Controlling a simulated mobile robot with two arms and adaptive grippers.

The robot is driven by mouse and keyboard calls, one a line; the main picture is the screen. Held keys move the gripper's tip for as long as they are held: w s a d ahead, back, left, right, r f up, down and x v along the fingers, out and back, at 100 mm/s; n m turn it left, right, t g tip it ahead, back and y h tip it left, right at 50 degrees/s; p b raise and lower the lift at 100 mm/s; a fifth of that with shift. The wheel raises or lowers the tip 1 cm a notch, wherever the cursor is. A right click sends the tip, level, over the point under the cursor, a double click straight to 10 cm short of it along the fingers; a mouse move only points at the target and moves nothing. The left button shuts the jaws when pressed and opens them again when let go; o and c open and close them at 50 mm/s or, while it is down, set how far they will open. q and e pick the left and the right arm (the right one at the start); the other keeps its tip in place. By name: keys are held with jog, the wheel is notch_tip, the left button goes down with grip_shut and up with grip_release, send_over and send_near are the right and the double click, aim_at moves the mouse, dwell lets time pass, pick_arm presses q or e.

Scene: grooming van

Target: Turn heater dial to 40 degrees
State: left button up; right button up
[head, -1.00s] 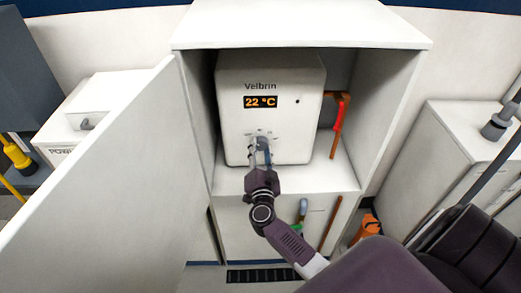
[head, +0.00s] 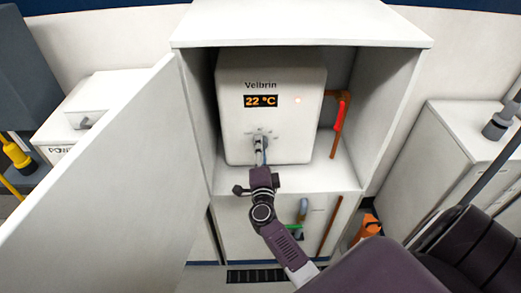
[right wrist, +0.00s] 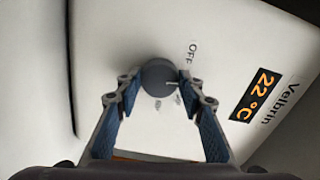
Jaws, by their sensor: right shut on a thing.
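The heater (head: 272,100) is a white box in an open cabinet. My right gripper (right wrist: 157,82) is shut on the dial, one finger on each side. In the head view my right gripper (head: 260,145) hides most of the dial. My left gripper is not in view.
The cabinet door (head: 95,175) stands open on the left. A pipe with a red handle (head: 338,115) is right of the heater inside the cabinet.

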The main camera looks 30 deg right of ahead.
jog(key=shift+f+m, duration=0.1)
jog(key=shift+m, duration=1)
jog(key=o, duration=1.1)
jog(key=shift+s, duration=0.1)
jog(key=v, duration=1.2)
